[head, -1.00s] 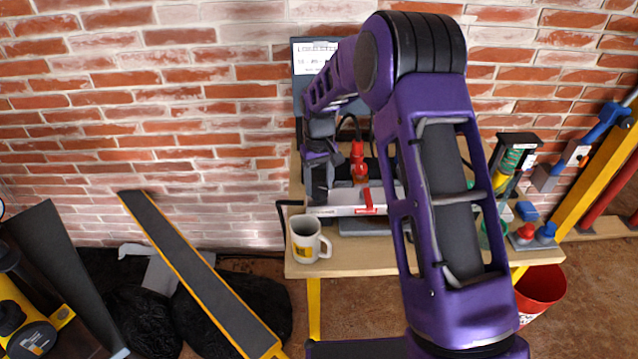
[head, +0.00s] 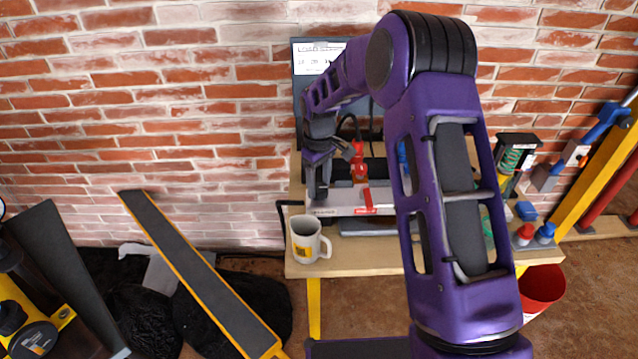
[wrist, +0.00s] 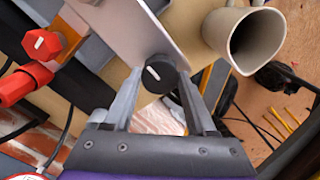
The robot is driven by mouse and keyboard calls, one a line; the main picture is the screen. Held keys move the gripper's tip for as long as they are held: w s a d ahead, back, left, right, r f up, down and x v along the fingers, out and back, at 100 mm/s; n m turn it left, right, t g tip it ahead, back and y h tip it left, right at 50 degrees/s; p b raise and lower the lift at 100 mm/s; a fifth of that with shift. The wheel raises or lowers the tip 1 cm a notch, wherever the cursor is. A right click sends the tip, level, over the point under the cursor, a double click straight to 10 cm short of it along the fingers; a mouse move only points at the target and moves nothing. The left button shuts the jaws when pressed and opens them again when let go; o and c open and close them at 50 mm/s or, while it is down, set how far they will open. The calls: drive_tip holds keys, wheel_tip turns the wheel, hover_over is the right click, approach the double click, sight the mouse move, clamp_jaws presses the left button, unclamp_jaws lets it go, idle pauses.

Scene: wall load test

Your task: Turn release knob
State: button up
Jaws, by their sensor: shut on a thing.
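A round black knob (wrist: 158,72) with a white mark sits at the end of a light grey metal plate (wrist: 135,30) in the wrist view. My gripper (wrist: 159,80) has one finger on each side of it and is shut on it. In the head view my gripper (head: 318,192) is at the left end of the grey test device (head: 345,206) on the bench; the black knob is hidden there. A red knob (wrist: 41,44) and a red fitting (wrist: 22,86) show at the left of the wrist view, apart from my gripper.
A white mug (head: 306,240) stands on the wooden bench (head: 350,264) just in front of my gripper, and close by in the wrist view (wrist: 240,35). Tools fill the bench's right side.

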sight(319, 187)
drive_tip(key=o, duration=1.4)
drive_tip(key=shift+c, duration=0.2)
wheel_tip(319, 187, up, 18)
drive_tip(key=p, duration=0.1)
drive_tip(key=shift+f, duration=0.2)
